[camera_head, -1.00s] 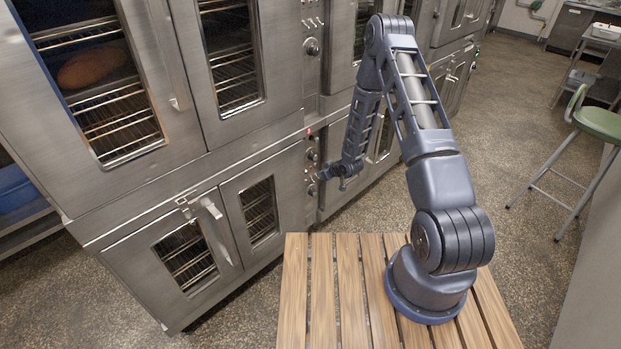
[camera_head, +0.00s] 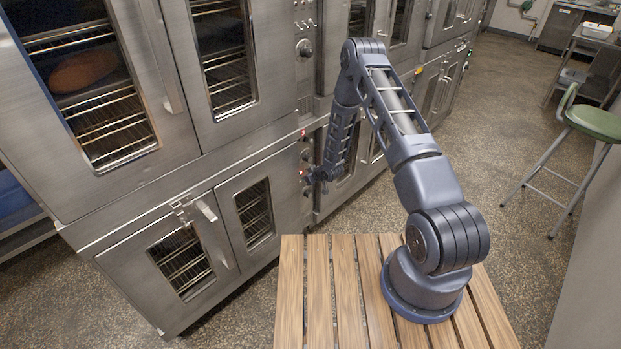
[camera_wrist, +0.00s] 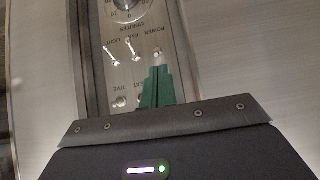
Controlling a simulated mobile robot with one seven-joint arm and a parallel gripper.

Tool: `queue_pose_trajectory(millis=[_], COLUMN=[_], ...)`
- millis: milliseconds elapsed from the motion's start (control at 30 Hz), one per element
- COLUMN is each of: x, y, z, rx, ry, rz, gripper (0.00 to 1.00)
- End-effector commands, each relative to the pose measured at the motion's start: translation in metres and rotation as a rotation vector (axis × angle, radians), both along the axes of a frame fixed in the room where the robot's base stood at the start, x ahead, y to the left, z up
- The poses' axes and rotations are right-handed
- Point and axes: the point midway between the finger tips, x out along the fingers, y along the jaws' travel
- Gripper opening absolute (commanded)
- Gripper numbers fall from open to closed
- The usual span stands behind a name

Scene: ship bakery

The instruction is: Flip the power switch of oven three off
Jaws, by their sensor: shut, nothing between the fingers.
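The lower oven's narrow steel control panel (camera_wrist: 128,75) fills the top middle of the wrist view. Toggle switches marked LIGHT, FAN and POWER stand in a row there. The power switch (camera_wrist: 157,54) is at the right of the row, just beyond my fingertips; I cannot tell whether they touch. My gripper (camera_wrist: 158,70) has green fingers closed together with nothing between them. In the head view my gripper (camera_head: 311,176) is at the lower oven's panel, beside a red light (camera_head: 302,173). No oven number is readable.
A dial marked MINUTES (camera_wrist: 127,8) is above the switches. Lower oven doors (camera_head: 185,262) are closed, left of the panel. A slatted wooden surface (camera_head: 318,290) lies under my arm's base. A green stool (camera_head: 592,122) stands at the right on open floor.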

Motion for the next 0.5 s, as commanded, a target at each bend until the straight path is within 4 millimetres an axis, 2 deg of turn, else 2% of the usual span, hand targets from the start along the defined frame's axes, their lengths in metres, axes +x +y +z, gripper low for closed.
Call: queue_pose_trajectory(millis=[500], x=[0.0052], y=[0.0045], z=[-0.0062], rx=[0.0], ry=[0.0], rz=[-0.001], gripper=[0.0])
